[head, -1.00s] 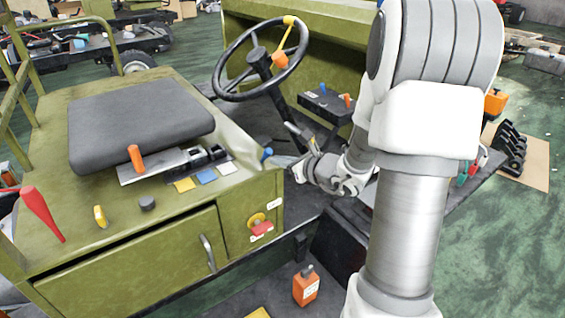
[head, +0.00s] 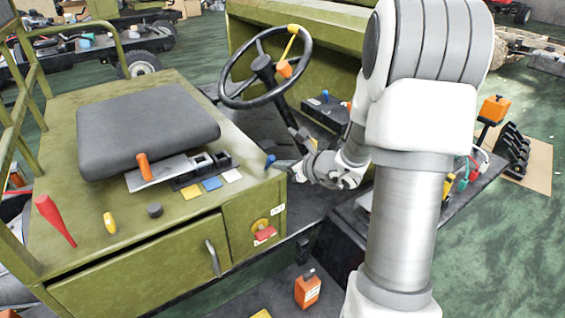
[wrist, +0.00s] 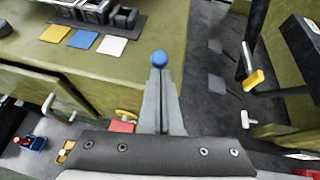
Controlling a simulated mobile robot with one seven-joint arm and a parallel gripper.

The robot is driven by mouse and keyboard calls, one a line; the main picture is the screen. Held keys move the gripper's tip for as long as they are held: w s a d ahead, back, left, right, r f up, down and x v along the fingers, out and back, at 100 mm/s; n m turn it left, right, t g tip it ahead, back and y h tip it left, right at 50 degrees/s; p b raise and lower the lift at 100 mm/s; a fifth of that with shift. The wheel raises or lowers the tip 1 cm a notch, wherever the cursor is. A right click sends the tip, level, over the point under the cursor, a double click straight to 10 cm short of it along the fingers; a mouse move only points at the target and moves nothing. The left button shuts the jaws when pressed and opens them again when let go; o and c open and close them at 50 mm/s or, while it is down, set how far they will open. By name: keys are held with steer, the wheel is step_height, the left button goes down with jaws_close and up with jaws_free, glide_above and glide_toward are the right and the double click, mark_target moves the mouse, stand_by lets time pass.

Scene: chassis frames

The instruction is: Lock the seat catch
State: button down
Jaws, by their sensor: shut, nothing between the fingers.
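The grey seat (head: 148,125) lies on the olive seat box. At its front edge is what looks like the seat catch: a metal plate (head: 165,172) with an upright orange handle (head: 145,167), beside dark brackets (head: 205,165). Part of the brackets shows at the top of the wrist view (wrist: 95,10); the orange handle is out of that view. My gripper (head: 283,166) is shut and empty at the box's right edge, right of the catch. In the wrist view its fingertips (wrist: 160,78) point at a blue knob (wrist: 159,58); I cannot tell if they touch it.
Yellow, blue and white squares (head: 211,184) lie between catch and gripper. A red lever (head: 55,220), a yellow knob (head: 109,222) and a black knob (head: 155,210) stand on the box at left. The steering wheel (head: 265,65) rises behind my gripper.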

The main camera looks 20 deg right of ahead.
steer(key=shift+g, duration=0.8)
steer(key=shift+w+a+r+p, duration=0.2)
steer(key=shift+w+r+p, duration=0.5)
steer(key=shift+w, duration=0.15)
steer(key=shift+w+a+r+p, duration=0.15)
steer(key=shift+w+r+p, duration=0.45)
steer(key=shift+w, duration=0.25)
steer(key=shift+w+r, duration=0.15)
steer(key=shift+r, duration=0.05)
steer(key=shift+w+a+r, duration=0.1)
steer(key=shift+r, duration=0.15)
